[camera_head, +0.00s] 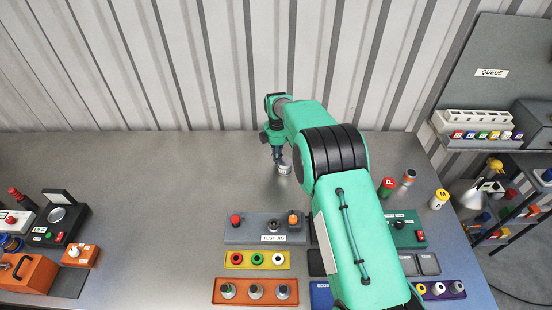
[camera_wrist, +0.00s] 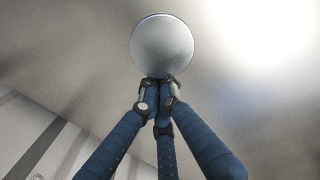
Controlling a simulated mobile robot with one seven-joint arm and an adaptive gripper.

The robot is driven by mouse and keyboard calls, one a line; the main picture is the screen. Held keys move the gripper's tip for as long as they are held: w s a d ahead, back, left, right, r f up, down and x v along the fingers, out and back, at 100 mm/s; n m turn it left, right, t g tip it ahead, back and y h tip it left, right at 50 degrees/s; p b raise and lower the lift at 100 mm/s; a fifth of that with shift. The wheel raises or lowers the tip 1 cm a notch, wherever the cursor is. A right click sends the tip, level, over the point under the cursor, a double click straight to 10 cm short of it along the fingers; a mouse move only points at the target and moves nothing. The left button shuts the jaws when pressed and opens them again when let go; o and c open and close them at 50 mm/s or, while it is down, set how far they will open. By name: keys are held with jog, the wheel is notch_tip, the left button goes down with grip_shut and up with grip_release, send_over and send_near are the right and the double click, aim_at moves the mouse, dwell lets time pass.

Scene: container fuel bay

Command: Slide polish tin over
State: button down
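The polish tin (camera_head: 285,169) is a small silver-grey can standing upright on the metal bench, toward the back. In the wrist view its round, pale top (camera_wrist: 162,45) lies just beyond the fingertips. My gripper (camera_head: 278,159) points down beside the tin, at its left in the head view. In the wrist view my gripper (camera_wrist: 158,88) has its blue fingers drawn together, with nothing visible between them. The tips meet the tin's near edge in the picture; I cannot tell whether they touch it.
A grey test jig (camera_head: 265,228) and trays of coloured parts sit in front. A red can (camera_head: 387,187), an orange-and-grey can (camera_head: 408,177) and a yellow can (camera_head: 439,199) stand to the right. The bench left of the tin is clear; a corrugated wall rises behind.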

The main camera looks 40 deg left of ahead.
jog(key=shift+s+a, duration=0.1)
jog(key=shift+s+a, duration=0.4)
jog(key=shift+s+a+r, duration=0.3)
jog(key=shift+s+a, duration=0.15)
jog(key=shift+a, duration=0.05)
jog(key=shift+s+a+r, duration=0.25)
jog(key=shift+s+a, duration=0.15)
jog(key=shift+a, duration=0.1)
notch_tip(320, 180, up, 9)
jog(key=shift+d, duration=0.15)
jog(key=shift+f, duration=0.1)
jog(key=s+d+m+t+b, duration=0.1)
jog(key=s+d+m, duration=0.3)
jog(key=m, duration=0.7)
jog(key=s+d+f+m+t+y, duration=0.1)
jog(key=s+d+m, duration=0.4)
jog(key=m, duration=0.6)
jog(key=shift+d+f+m+t+b, duration=0.15)
jog(key=shift+d+m+t+b, duration=0.35)
jog(key=shift+d, duration=0.7)
jog(key=shift+f, duration=0.15)
